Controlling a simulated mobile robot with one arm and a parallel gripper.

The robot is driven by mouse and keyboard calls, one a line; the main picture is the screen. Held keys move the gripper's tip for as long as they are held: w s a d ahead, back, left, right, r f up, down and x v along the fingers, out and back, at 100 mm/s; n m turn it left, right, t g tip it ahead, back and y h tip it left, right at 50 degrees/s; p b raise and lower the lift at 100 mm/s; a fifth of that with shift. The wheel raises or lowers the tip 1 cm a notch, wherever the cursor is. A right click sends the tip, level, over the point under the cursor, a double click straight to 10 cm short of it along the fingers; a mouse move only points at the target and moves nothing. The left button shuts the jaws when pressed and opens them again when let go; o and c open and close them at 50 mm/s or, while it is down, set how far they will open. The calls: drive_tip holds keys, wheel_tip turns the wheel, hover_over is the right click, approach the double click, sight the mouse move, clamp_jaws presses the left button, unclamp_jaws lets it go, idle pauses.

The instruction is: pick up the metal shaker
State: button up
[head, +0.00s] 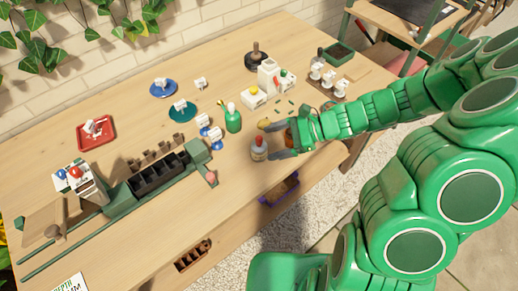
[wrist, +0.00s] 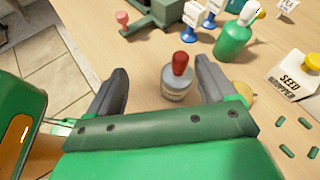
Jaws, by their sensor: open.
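The metal shaker (head: 259,150) is a small grey bottle with a red top and a pale label. It stands upright near the front edge of the wooden table. My gripper (head: 274,141) is open and empty, just right of the shaker in the head view, its fingers pointing toward it. In the wrist view the shaker (wrist: 178,86) appears between the two fingers of my gripper (wrist: 160,80), closer to the right finger. No grip on it shows. I cannot tell whether the right finger touches it.
A green bottle (head: 233,118) stands behind the shaker. The white seed hopper (wrist: 297,75) is to the right in the wrist view, with green pieces lying near it. A black tray of cells (head: 160,174) in a green rail is left. A purple-edged bin (head: 279,189) is below the front edge.

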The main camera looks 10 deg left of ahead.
sight(254, 147)
drive_tip(key=f+m, duration=0.1)
drive_tip(key=w+f+m+t, duration=0.1)
drive_tip(key=w+f+m, duration=0.1)
drive_tip(key=f, duration=0.1)
drive_tip(key=shift+w+d+y, duration=0.2)
drive_tip(key=shift+d+y, duration=0.1)
drive_tip(key=shift+d, duration=0.1)
drive_tip(key=shift+x, duration=3.85)
drive_tip(key=shift+r, duration=0.1)
drive_tip(key=c, duration=1.1)
drive_tip(key=shift+r, duration=0.1)
